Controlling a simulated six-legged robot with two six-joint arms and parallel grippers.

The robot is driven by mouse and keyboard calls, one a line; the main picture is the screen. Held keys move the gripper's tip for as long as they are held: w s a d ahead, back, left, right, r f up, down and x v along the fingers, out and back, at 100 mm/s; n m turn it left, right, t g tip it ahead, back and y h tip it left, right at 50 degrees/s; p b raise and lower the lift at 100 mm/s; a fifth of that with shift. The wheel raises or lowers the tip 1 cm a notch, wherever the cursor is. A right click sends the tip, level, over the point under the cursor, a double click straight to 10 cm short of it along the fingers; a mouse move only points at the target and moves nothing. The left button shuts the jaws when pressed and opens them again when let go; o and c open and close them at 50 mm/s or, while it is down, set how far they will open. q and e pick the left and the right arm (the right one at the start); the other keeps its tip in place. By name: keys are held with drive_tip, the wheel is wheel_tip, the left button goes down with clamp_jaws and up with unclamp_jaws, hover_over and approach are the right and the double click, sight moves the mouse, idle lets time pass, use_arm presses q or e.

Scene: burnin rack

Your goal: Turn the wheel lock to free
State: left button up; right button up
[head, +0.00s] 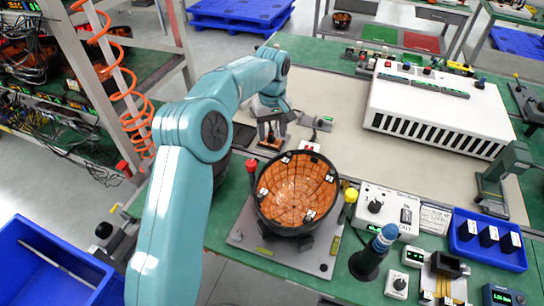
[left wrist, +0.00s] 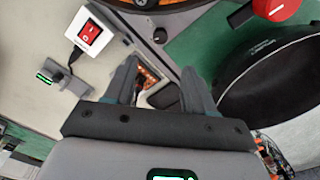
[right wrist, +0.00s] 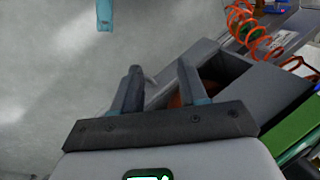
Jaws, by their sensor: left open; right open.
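No part is plainly marked as the wheel lock, so I cannot tell which it is. A black bowl-shaped wheel with an orange, gridded inside (head: 297,190) sits on a grey base plate (head: 248,238). A red knob (head: 251,167) stands at the plate's left and a yellow knob (head: 350,195) at its right. A red handle (left wrist: 280,9) shows at the upper right in the left wrist view. My left gripper (head: 271,141) is open above the bench, behind the wheel. A small orange-and-black piece (left wrist: 148,78) shows between its fingers. My right gripper (right wrist: 160,85) is open and empty.
A red rocker switch (left wrist: 88,36) and a small device with a green light (left wrist: 62,82) lie beside my left gripper. A white slotted box (head: 440,105) stands at the back right. A control box (head: 385,208) stands right of the wheel. The middle bench is mostly clear.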

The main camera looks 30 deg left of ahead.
use_arm(q)
wheel_tip(320, 180, down, 12)
drive_tip(key=shift+f+p, duration=0.2)
drive_tip(key=shift+p, duration=0.45)
